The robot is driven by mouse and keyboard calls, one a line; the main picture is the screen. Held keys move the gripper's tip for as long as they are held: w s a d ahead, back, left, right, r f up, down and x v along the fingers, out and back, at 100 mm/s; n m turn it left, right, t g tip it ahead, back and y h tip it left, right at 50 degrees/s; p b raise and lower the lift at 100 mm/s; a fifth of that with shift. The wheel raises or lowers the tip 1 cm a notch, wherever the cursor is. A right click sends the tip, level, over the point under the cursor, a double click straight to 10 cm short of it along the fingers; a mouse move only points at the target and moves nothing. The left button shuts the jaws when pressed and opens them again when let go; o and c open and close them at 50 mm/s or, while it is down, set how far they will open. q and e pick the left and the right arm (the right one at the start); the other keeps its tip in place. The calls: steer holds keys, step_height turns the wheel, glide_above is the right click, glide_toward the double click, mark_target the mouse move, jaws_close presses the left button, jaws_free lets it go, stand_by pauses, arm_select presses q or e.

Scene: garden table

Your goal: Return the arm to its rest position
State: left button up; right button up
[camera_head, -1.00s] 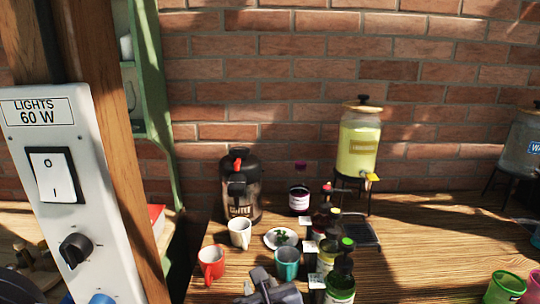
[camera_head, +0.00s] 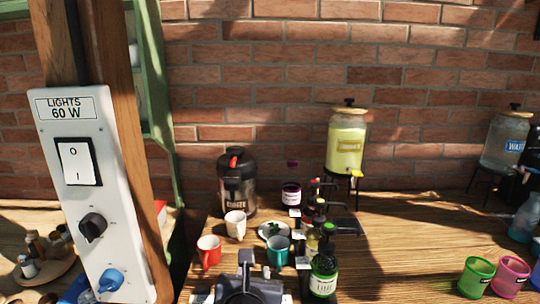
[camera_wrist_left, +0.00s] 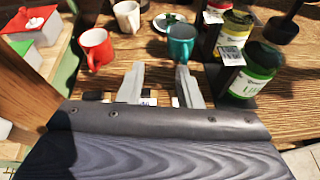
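My left gripper (camera_head: 257,268) comes in at the bottom of the head view, over the table's front area. In the left wrist view its two pale fingers (camera_wrist_left: 158,82) stand apart with nothing between them, so it is open and empty. A teal mug (camera_head: 277,250) is just beyond the fingers, also in the wrist view (camera_wrist_left: 181,44). A red mug (camera_head: 208,252) is to the left of the gripper, and a green-labelled bottle (camera_head: 323,276) is close on its right. My right gripper is in neither view.
Green (camera_head: 476,276) and pink (camera_head: 510,275) cups stand at right. A post with a switch panel (camera_head: 95,190) rises at left. The table's right-middle (camera_head: 410,245) is clear.

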arm_select(q)
steer(key=s+a+r+m+g+h, duration=0.1)
steer(key=s+a+r+m+h, duration=0.15)
steer(key=m, duration=0.55)
steer(key=s+a+r+m+h, duration=0.15)
steer(key=a+m+h, duration=0.25)
steer(key=m, duration=0.4)
steer(key=s+a+f+m+g+y, duration=0.1)
steer(key=s+a+f+m+g, duration=0.1)
steer(key=s+m, duration=0.3)
steer(key=s+a+f+m+g+y+p, duration=0.1)
steer(key=s+a+f+m+g, duration=0.1)
steer(key=s+a+f+m, duration=0.3)
steer(key=s+a+f+m+g+y, duration=0.1)
steer(key=s+a+f+m+g, duration=0.2)
steer(key=s+m, duration=0.3)
steer(key=shift+s+a+f+m, duration=0.3)
steer(key=shift+s+a+f, duration=0.15)
steer(key=shift+s, duration=0.55)
